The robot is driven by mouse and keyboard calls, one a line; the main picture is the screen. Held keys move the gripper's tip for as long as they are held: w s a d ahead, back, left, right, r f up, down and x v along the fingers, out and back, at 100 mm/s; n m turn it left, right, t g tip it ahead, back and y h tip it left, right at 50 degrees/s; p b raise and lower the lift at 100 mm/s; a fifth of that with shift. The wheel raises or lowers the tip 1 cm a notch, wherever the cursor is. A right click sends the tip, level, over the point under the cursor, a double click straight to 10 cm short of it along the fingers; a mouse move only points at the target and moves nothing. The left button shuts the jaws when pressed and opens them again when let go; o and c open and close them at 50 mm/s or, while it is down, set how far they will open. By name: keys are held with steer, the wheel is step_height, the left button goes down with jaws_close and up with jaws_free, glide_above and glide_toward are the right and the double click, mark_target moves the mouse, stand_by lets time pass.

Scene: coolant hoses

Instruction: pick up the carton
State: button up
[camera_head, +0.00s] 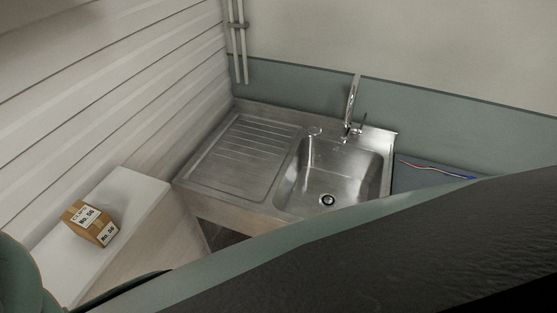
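The carton (91,223) is a small brown cardboard box with white printed labels, one reading "No. 56". It sits on a white shelf or counter top (139,188) at the left of the head view, against the slatted wall. Nothing touches it from above. My gripper is not in view. Large dark and grey-green parts, probably of my own arm, fill the lower right and the lower left corner and hide the lower part of the scene.
A steel sink (335,172) with a ribbed drainboard (240,155) and a tall tap (351,105) stands right of the white top. A red and blue cable (437,171) lies on a grey surface at right. Pipes (238,42) run up the corner. The white top is clear around the carton.

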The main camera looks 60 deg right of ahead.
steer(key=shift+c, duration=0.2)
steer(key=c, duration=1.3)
